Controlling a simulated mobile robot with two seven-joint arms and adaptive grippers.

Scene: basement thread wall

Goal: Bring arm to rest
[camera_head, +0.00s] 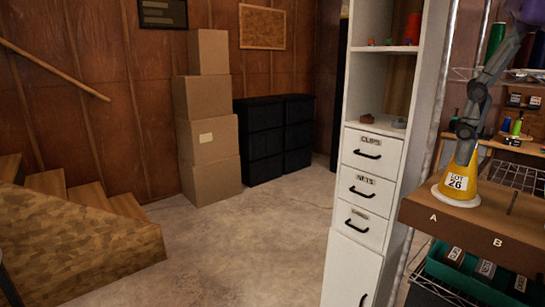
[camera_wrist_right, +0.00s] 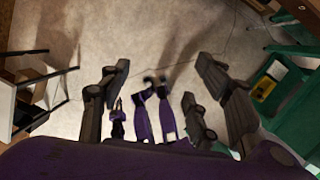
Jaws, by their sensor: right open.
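My right gripper (camera_wrist_right: 162,85) is open in the wrist view, with dark finger parts spread to the left and right and pale floor beyond them. Slim purple and black shapes stand between the fingers; I cannot tell what they are. In the head view, grey jointed links with a purple part above hang in from the top right, seemingly part of my right arm. They overlap the top of a yellow cone (camera_head: 457,184) labelled LOT 26. I cannot tell whether they touch it. The cone stands upright at A on a brown ledge (camera_head: 470,217). My left gripper is not in view.
A bare peg (camera_head: 512,203) rises near B on the ledge. A green bin (camera_head: 470,278) with labelled boxes sits below. A white drawer cabinet (camera_head: 350,260) stands left of it. Cardboard boxes (camera_head: 212,125) and black drawers (camera_head: 262,140) line the wall. The floor centre is clear.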

